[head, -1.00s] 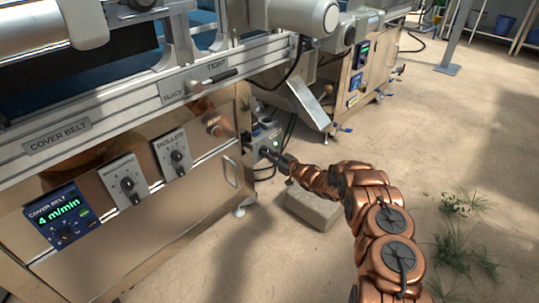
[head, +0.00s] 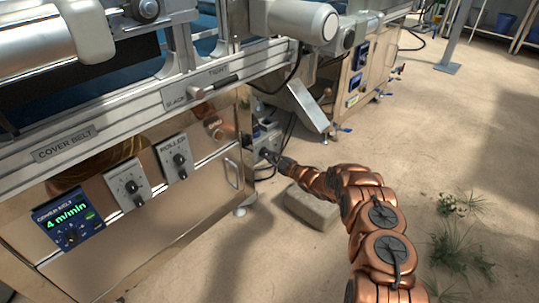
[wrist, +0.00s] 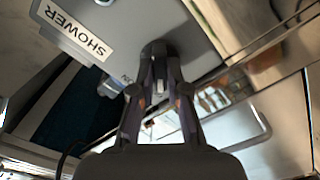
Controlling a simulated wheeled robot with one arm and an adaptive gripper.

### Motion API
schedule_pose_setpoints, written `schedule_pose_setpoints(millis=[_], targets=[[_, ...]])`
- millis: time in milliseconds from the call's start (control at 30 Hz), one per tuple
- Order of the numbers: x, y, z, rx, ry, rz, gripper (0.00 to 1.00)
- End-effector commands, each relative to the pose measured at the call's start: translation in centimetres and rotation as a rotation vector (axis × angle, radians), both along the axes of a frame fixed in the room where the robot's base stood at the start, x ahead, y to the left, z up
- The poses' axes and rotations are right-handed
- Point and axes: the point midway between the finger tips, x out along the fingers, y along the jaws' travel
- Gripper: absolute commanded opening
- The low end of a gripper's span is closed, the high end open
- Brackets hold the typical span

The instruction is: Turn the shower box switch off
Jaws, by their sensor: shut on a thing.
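The shower box is a grey box with a white "SHOWER" label. In the wrist view its grey face (wrist: 190,28) fills the top, and the label (wrist: 77,33) reads upside down. My gripper (wrist: 160,72) is shut on the dark switch (wrist: 157,50) on that face; the fingers hide much of it, so its setting cannot be read. In the head view the shower box (head: 266,135) sits low beside the machine's end, and my gripper (head: 271,156) reaches it from the right. The switch is hidden there.
To the left is the machine's steel panel with a roller dial (head: 177,156), another dial (head: 128,184) and a cover belt display (head: 68,216) reading 4 m/min. A metal chute (head: 308,104) stands behind the box. A stone block (head: 312,207) lies under my arm. The floor to the right is mostly open.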

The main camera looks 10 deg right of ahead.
Motion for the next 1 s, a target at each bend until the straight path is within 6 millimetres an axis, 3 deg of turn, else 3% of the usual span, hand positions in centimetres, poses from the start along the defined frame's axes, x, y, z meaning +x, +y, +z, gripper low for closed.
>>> schedule_pose_setpoints(millis=[400,933,967,1000], targets=[[-0.03,-0.03,-0.06,-0.145,-0.103,0.0,0.0],[-0.02,-0.02,-0.09,-0.164,-0.118,0.0,0.0],[-0.02,-0.02,-0.09,-0.164,-0.118,0.0,0.16],[-0.02,-0.02,-0.09,-0.163,-0.117,0.0,0.21]])
